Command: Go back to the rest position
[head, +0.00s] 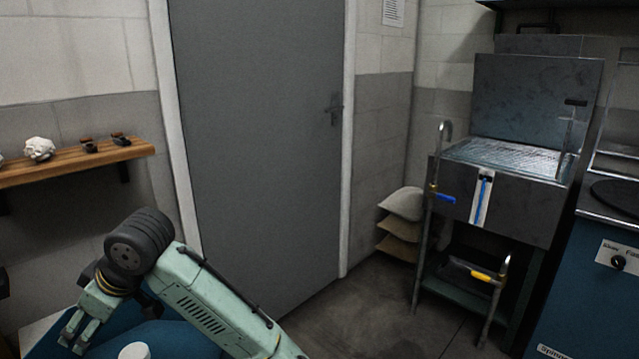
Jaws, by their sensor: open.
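My gripper (73,341) is at the lower left of the head view, pale green, pointing down with its fingers apart. Nothing shows between the fingers. My arm (205,295) runs from the bottom middle up to a dark grey joint and bends down to the gripper. The gripper is above or in front of a blue surface (180,336); I cannot tell the gap. A white round object (134,351) shows at the bottom edge, to the right of the gripper and apart from it in the picture.
A wooden shelf (75,166) with small items is on the left wall. A closed grey door (258,150) stands behind my arm. The middle floor (375,310) is clear.

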